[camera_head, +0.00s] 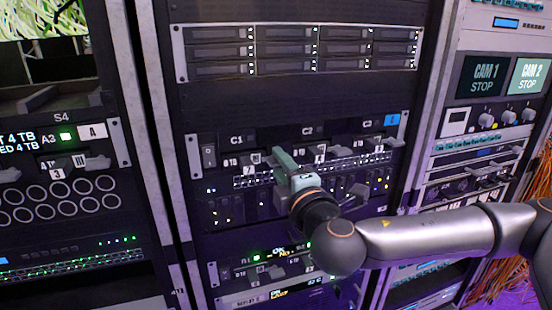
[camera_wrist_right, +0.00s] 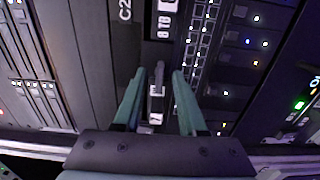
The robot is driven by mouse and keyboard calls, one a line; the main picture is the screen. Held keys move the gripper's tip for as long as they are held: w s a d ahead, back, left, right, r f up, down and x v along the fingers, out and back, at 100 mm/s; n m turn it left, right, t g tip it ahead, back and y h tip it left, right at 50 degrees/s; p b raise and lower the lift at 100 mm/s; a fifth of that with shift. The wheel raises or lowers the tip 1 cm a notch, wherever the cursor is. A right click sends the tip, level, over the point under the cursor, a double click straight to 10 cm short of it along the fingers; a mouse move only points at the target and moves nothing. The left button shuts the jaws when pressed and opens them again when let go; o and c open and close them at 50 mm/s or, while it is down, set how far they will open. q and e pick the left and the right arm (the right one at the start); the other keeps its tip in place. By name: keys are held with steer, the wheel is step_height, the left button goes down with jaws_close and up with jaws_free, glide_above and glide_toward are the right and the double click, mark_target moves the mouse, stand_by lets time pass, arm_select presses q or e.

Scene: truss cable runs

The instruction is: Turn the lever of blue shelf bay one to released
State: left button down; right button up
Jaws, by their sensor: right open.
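The blue-tagged shelf shows in the head view with its blue tag (camera_head: 392,119) at upper right and the labels C1 (camera_head: 237,140), C2 and C3 from left to right. Bay one, under C1, has a small grey lever (camera_head: 252,158), partly hidden by my gripper. My right gripper (camera_head: 284,160) is in front of the shelf, between C1 and C2. In the right wrist view its teal fingers (camera_wrist_right: 158,88) are apart, with a small grey lever (camera_wrist_right: 156,90) between them, not visibly gripped. It appears to be bay one's lever. My left gripper is out of view.
Other small levers sit right along the shelf, under C2 and C3 (camera_head: 367,124). A drive panel (camera_head: 300,50) is above and a unit with green lights (camera_head: 265,268) below. Another rack with an S4 shelf (camera_head: 62,117) stands at left.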

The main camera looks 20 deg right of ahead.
steer(key=shift+w, duration=0.1)
jaws_close()
stand_by(0.3)
stand_by(0.4)
